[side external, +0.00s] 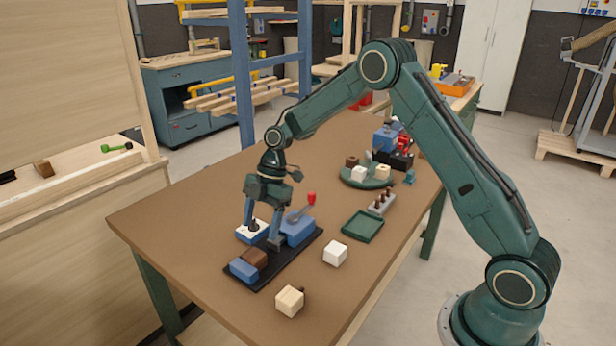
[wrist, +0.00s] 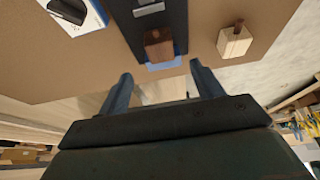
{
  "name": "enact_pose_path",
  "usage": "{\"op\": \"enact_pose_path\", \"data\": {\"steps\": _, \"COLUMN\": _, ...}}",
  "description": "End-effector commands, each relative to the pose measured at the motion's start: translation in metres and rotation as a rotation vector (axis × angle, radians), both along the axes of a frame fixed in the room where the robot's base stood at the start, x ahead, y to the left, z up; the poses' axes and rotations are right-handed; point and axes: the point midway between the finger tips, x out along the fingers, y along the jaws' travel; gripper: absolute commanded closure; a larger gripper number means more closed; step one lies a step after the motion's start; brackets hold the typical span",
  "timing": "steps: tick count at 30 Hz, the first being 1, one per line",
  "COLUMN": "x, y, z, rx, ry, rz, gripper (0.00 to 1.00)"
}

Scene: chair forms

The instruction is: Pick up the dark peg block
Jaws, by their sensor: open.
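A dark brown block (side external: 255,258) sits at the near end of a black base plate (side external: 283,272), against a blue block (side external: 243,270). The wrist view shows this brown block (wrist: 158,46) with a small peg-like top, just beyond the fingertips and roughly between them. My gripper (side external: 262,226) hangs over the plate with its fingers pointing down, apart and empty. Its fingers (wrist: 160,72) also show apart in the wrist view, with nothing between them. Another small dark brown block (side external: 352,160) stands on a round green plate (side external: 366,182) farther back.
A pale wooden block with a dark peg (side external: 289,301) and a white block (side external: 335,253) stand right of the plate. A blue block with a red-knobbed lever (side external: 298,230) and a white-topped blue box (side external: 250,232) are close to my gripper. A green tray (side external: 362,226) lies farther right.

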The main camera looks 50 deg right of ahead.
Motion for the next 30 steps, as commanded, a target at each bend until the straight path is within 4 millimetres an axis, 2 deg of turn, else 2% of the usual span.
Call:
{"op": "enact_pose_path", "data": {"steps": 6, "x": -0.001, "y": 0.012, "z": -0.028, "rx": 0.000, "ry": 0.002, "rz": 0.001, "gripper": 0.34}}
{"op": "enact_pose_path", "data": {"steps": 10, "x": 0.000, "y": 0.015, "z": -0.035, "rx": -0.001, "ry": 0.001, "rz": 0.000, "gripper": 0.34}}
{"op": "enact_pose_path", "data": {"steps": 20, "x": -0.001, "y": 0.017, "z": -0.040, "rx": -0.001, "ry": 0.001, "rz": -0.001, "gripper": 0.34}}
{"op": "enact_pose_path", "data": {"steps": 30, "x": -0.002, "y": 0.031, "z": -0.073, "rx": -0.001, "ry": 0.003, "rz": 0.001, "gripper": 0.34}}
